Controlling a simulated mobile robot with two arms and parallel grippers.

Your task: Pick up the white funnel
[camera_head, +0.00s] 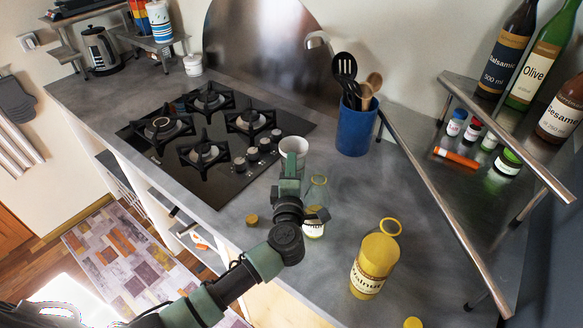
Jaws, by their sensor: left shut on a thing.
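The white funnel (295,146) shows as a pale, round-rimmed piece at the tip of my left gripper (291,160), near the right edge of the hob. My left gripper is shut on it. The gripper hides the lower part of the funnel, so I cannot tell whether it touches the counter. My left arm reaches in from the bottom left. My right gripper is not in view.
A clear glass bottle (317,193) stands close to the right of my left gripper. A yellow walnut container (374,264) stands nearer the front, and a small cork-coloured stopper (251,220) lies left of my wrist. Behind are a blue utensil pot (355,133) and the black hob (215,178).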

